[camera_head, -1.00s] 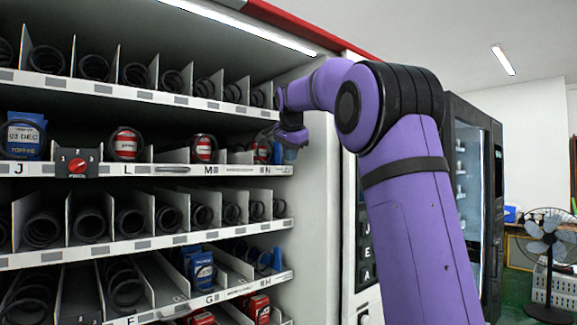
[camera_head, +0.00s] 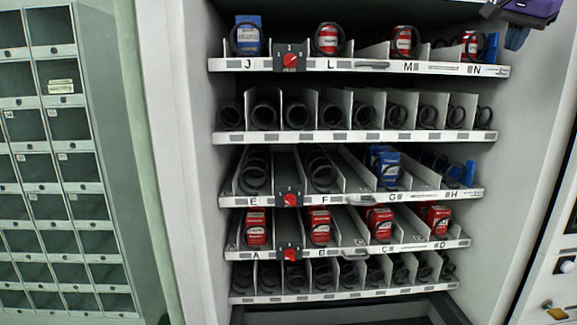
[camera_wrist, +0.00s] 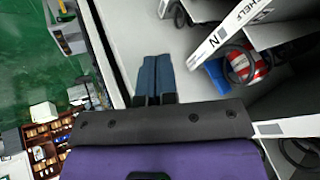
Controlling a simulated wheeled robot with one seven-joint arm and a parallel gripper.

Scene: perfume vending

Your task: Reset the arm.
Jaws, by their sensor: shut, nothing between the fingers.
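My gripper (camera_wrist: 155,76) shows in the wrist view with its two blue fingers together and nothing between them. In the head view only its blue fingertips and a purple part of my wrist show at the top right corner (camera_head: 515,37), in front of the vending shelves near the slot marked N (camera_head: 476,70). The rest of my arm is outside the head view. In the wrist view the fingers point at the pale inner wall (camera_wrist: 140,28), left of the N shelf edge, with no contact visible.
The vending shelves hold red packages, such as one over M (camera_head: 402,42), and blue ones, such as one over J (camera_head: 248,38). A red can (camera_wrist: 243,66) sits right of my fingers. Grey lockers (camera_head: 55,140) stand at the left; green floor (camera_wrist: 25,75) is open.

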